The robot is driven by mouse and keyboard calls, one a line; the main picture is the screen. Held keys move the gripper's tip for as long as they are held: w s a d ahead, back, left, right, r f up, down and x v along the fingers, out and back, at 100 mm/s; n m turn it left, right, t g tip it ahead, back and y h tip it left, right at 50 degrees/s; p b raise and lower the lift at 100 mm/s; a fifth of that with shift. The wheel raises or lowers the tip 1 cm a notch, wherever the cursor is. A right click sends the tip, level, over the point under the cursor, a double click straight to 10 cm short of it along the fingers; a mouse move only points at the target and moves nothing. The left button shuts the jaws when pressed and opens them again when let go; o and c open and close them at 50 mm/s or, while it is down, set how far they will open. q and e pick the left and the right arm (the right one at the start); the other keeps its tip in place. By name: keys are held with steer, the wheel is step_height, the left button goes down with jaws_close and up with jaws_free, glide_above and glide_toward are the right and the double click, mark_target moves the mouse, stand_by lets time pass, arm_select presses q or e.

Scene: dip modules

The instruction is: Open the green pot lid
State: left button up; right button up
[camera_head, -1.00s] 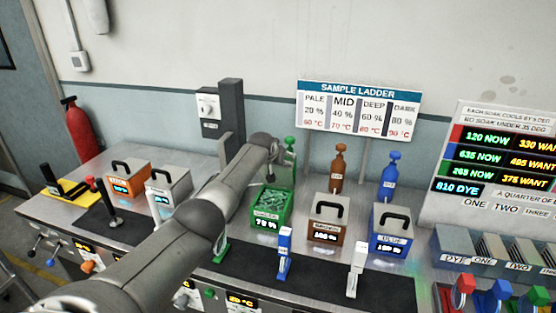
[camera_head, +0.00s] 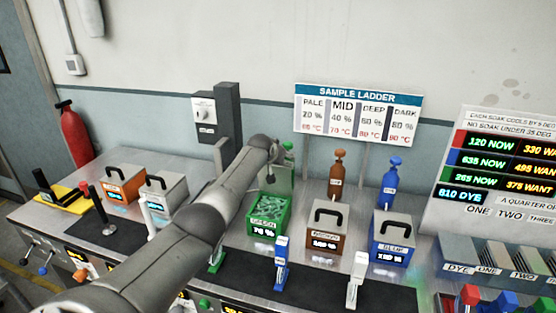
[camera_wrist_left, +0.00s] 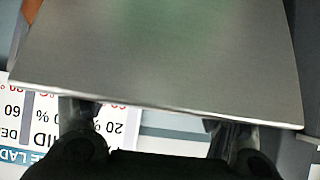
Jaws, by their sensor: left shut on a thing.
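The green pot (camera_head: 264,231) stands open on the bench in the head view, with green contents (camera_head: 268,207) showing inside it. Its grey lid (camera_wrist_left: 165,50) is off the pot and fills the upper part of the left wrist view as a broad flat plate. My left gripper (camera_wrist_left: 155,130) is shut on the lid; its two dark fingers show below the plate's near edge. In the head view my left arm reaches over from the lower left and ends behind the pot. The fingers and the lid's handle are hidden there.
Brown (camera_head: 325,239) and blue (camera_head: 391,248) pots with lids on stand to the right. Orange (camera_head: 125,192) and white (camera_head: 165,196) pots stand left of my arm. Green, brown (camera_head: 337,178) and blue (camera_head: 389,185) bottles stand behind, below the sample ladder sign (camera_head: 358,115).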

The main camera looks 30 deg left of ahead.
arm_select(q)
steer(key=shift+s+d+f, duration=0.15)
steer(key=shift+s+f, duration=0.05)
steer(key=shift+f, duration=0.55)
steer(key=o, duration=1.2)
steer(key=shift+o, duration=1.3)
steer(key=shift+w+f, duration=0.15)
steer(key=shift+w, duration=0.25)
steer(key=v, duration=1.2)
steer(key=shift+r, duration=0.35)
steer(key=shift+w, duration=0.1)
